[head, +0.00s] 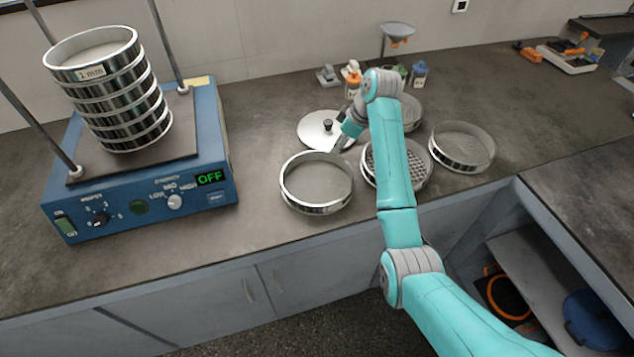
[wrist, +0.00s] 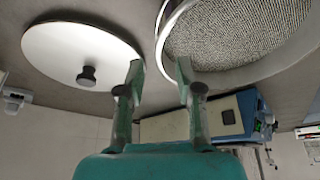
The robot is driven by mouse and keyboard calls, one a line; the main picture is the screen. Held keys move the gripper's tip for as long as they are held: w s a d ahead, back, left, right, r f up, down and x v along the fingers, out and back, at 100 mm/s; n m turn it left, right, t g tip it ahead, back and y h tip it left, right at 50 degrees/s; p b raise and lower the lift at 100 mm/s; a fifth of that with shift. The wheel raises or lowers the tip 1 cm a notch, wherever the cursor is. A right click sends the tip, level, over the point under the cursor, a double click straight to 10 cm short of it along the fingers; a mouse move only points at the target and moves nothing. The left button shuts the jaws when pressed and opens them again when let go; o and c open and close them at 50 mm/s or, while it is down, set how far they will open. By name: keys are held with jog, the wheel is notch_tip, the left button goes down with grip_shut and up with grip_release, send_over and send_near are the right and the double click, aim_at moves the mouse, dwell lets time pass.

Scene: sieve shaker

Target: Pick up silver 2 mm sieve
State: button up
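A silver sieve (head: 316,205) with a round metal rim and grey mesh lies on the counter left of my arm; no size label is readable on it. My gripper (head: 337,150) is at its far right rim. In the wrist view my gripper (wrist: 158,78) is open, its two fingers apart. The sieve's rim (wrist: 166,22) shows just beyond the fingertips, with the right finger overlapping its edge in the picture. I cannot tell whether they touch. Other silver sieves lie under or beside my arm, one partly hidden (head: 415,184) and one at the right (head: 463,165).
A silver lid (head: 318,125) with a black knob lies close behind the sieve, and also shows in the wrist view (wrist: 75,48). The blue shaker (head: 140,212) holds a sieve stack (head: 125,112) labelled 1 mm and reads OFF. Small bottles (head: 418,75) stand behind.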

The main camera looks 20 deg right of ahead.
jog(key=shift+x, duration=2.95)
jog(key=shift+w+a+r, duration=0.1)
jog(key=shift+w, duration=0.05)
jog(key=shift+c, duration=0.2)
grip_shut()
